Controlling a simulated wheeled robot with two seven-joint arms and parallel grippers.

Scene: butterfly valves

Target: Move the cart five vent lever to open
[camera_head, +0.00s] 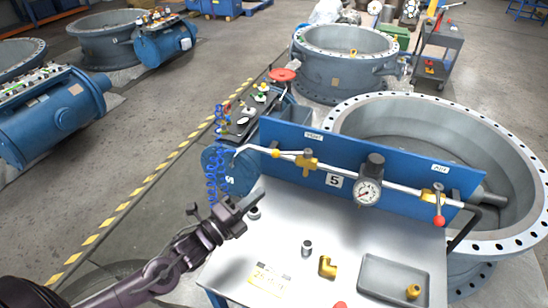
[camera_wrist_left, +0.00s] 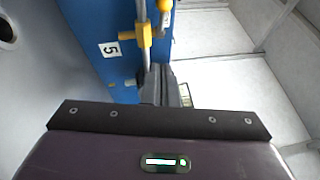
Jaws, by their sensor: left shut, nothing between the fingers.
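Cart five's blue panel (camera_head: 400,195) has a number 5 plate (camera_head: 334,180) and a silver pipe along it. A yellow valve (camera_head: 308,162) sits on the pipe's left half under a small white label (camera_head: 314,136). Another yellow valve on the right has a lever with a red knob (camera_head: 439,221) hanging down, near a second label (camera_head: 440,169). The labels are too small to read surely. My left gripper (camera_head: 250,203) is shut and empty, left of the panel and apart from both valves. In the wrist view, its fingers (camera_wrist_left: 160,80) appear below the yellow fittings (camera_wrist_left: 144,34). My right gripper is out of view.
A pressure gauge (camera_head: 368,191) stands mid-pipe. The cart top (camera_head: 280,235) holds a brass elbow (camera_head: 327,267), a small fitting (camera_head: 307,247) and a grey tray (camera_head: 381,268). A large flanged ring (camera_head: 500,150) stands behind. A blue coiled hose (camera_head: 212,165) hangs at left.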

